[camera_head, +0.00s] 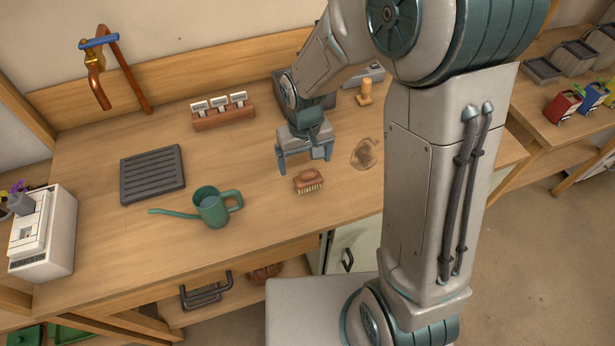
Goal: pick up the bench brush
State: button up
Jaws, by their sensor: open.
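The bench brush (308,181) lies on the wooden bench top, left of my arm. It has a reddish-brown wooden back and pale bristles along its front edge. My gripper (304,165) is above and just behind the brush in the head view. Its two blue fingers are spread wide apart with nothing between them. I cannot tell exactly how high the fingertips are above the bench.
A green watering can (212,208) stands left of the brush, near a dark slatted tray (153,174). A wooden block with white tags (222,114) sits behind. A white machine (42,234) stands at far left. A stain (364,154) marks the bench right of my gripper.

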aim_at(308, 172)
jog(key=shift+s+d+f+p, duration=0.15)
jog(key=shift+f+p, duration=0.25)
jog(key=shift+f, duration=1.45)
jog(key=shift+s+d+f+p, duration=0.1)
jog(key=shift+d+f+p, duration=0.2)
jog(key=shift+f, duration=1.55)
jog(key=shift+a, duration=0.1)
jog(key=c, duration=1.1)
